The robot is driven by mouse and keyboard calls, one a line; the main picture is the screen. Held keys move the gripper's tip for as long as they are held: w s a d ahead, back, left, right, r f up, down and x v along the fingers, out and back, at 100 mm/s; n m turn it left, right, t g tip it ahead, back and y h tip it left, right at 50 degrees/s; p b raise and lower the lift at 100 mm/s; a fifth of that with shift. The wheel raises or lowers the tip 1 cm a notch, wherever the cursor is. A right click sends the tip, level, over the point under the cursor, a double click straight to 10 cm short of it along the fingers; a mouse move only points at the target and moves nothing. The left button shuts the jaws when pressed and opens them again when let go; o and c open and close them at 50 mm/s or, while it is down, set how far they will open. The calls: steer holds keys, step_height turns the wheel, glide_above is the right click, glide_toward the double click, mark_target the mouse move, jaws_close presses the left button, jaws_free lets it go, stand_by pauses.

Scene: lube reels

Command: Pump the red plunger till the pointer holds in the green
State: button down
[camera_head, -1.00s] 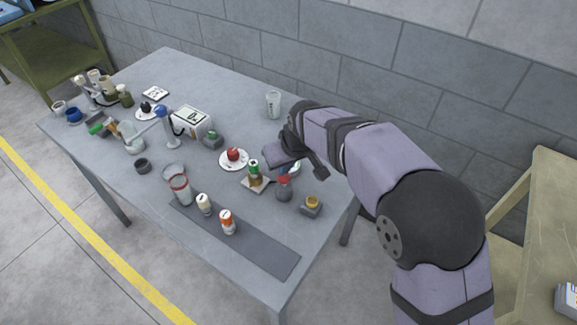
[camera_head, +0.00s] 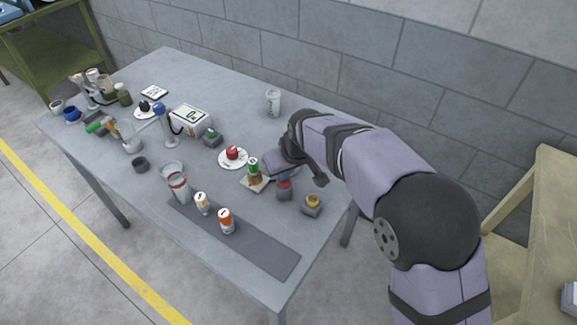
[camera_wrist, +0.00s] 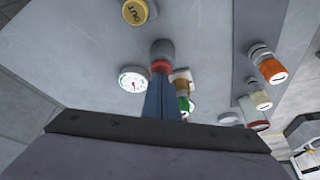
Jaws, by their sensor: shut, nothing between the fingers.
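The red plunger (camera_head: 284,183) stands on a small dark grey body (camera_head: 284,194) near the table's right end. In the wrist view its red part (camera_wrist: 160,67) shows at my fingertips, with the grey body (camera_wrist: 162,50) just beyond. My gripper (camera_wrist: 160,75) is shut and empty, with its blue fingers pointing at the plunger top; whether they touch it I cannot tell. A round white gauge (camera_wrist: 134,79) lies beside the plunger in the wrist view. Its pointer and coloured band are too small to read surely.
A yellow button marked OUT (camera_wrist: 135,12) sits close by on a grey block. A green-topped bottle (camera_head: 254,168) on a tray stands left of the plunger. Orange (camera_head: 226,220) and white (camera_head: 202,203) capped bottles stand on a dark mat (camera_head: 262,247).

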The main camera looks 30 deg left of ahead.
step_height(320, 180, up, 8)
steer(key=p, duration=0.6)
steer(key=shift+f, duration=0.2)
stand_by(0.3)
stand_by(1.4)
steer(key=s+d+f+h, duration=0.1)
steer(key=s+d+f, duration=0.1)
steer(key=d+f, duration=0.1)
steer(key=s+d+f+m+g+h, duration=0.1)
steer(key=s+d+f, duration=0.2)
steer(key=d, duration=0.1)
steer(key=s+d+f+g+h, duration=0.1)
steer(key=s+d+f, duration=0.1)
steer(key=d+f, duration=0.1)
steer(key=shift+s+d, duration=0.15)
steer(key=shift+d, duration=0.05)
steer(key=s+d+r+m+g+h, duration=0.1)
steer(key=s+d+m, duration=0.25)
steer(key=d, duration=1.05)
steer(key=s+d+m+g+h, duration=0.1)
steer(key=s+d+m, duration=0.3)
steer(key=d, duration=1)
steer(key=w+d+r+m+t+y, duration=0.1)
steer(key=w+d+r+m, duration=0.1)
steer(key=d, duration=0.6)
step_height(320, 180, up, 2)
steer(key=shift+w+d+m+t, duration=0.15)
steer(key=shift+w+m+t, duration=0.15)
steer(key=shift+m, duration=0.45)
